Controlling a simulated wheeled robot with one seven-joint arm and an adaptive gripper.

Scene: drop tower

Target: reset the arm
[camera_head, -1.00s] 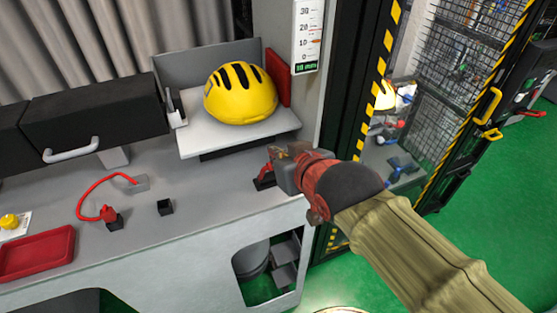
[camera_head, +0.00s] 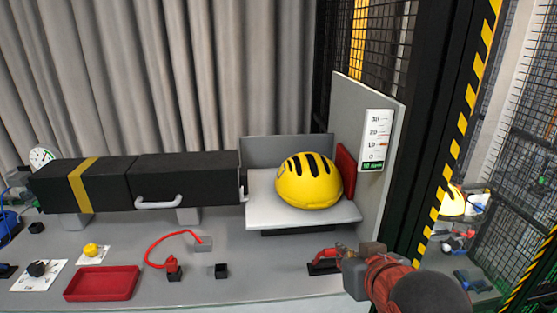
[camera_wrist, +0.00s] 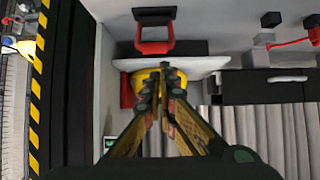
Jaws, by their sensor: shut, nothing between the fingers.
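My gripper (camera_head: 345,258) is at the lower right in the head view, near the front right part of the bench. In the wrist view my gripper (camera_wrist: 165,72) has its two fingers meeting at the tips, with nothing held. A small red handle on a black base (camera_head: 324,260) is just left of the gripper in the head view. The red handle (camera_wrist: 155,46) stands ahead of the fingertips in the wrist view. I cannot tell how far the fingers are from it.
A yellow helmet (camera_head: 309,181) rests on a white platform (camera_head: 290,217). A black drawer unit (camera_head: 185,179), a red tray (camera_head: 101,284) and a red cable (camera_head: 160,245) are to the left. A striped post (camera_head: 455,145) and mesh cage stand at the right.

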